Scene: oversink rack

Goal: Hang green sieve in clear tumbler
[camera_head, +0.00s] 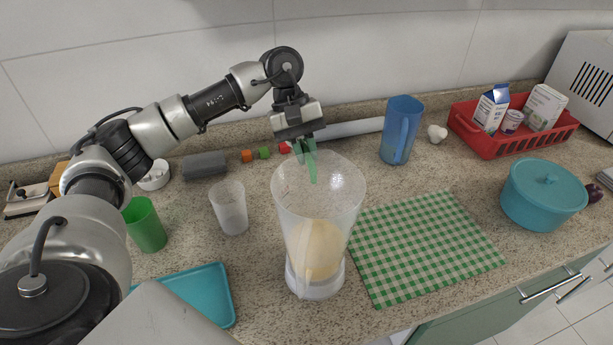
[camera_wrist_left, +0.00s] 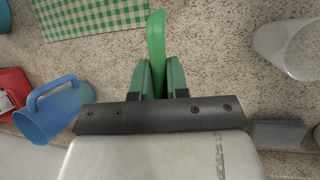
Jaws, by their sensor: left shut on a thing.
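My left gripper (camera_head: 307,152) is shut on a bright green strip, seemingly part of the green sieve (camera_head: 312,169). It holds the sieve above the counter, behind the rim of a large clear jar in the head view. In the left wrist view, the sieve (camera_wrist_left: 156,38) sticks out between the two fingers (camera_wrist_left: 160,80); I cannot make out its bowl. A smaller translucent cup, apparently the clear tumbler (camera_head: 231,208), stands upright on the counter left of the gripper, apart from it. It seems to show at the right edge of the wrist view (camera_wrist_left: 290,45). My right gripper is not in view.
The large clear jar (camera_head: 290,210) with a pale yellow thing inside stands front centre. A green cup (camera_head: 146,226) and teal tray (camera_head: 205,290) are left. A checked cloth (camera_head: 425,245), blue jug (camera_head: 401,130), teal pot (camera_head: 540,200) and red basket (camera_head: 500,145) are right.

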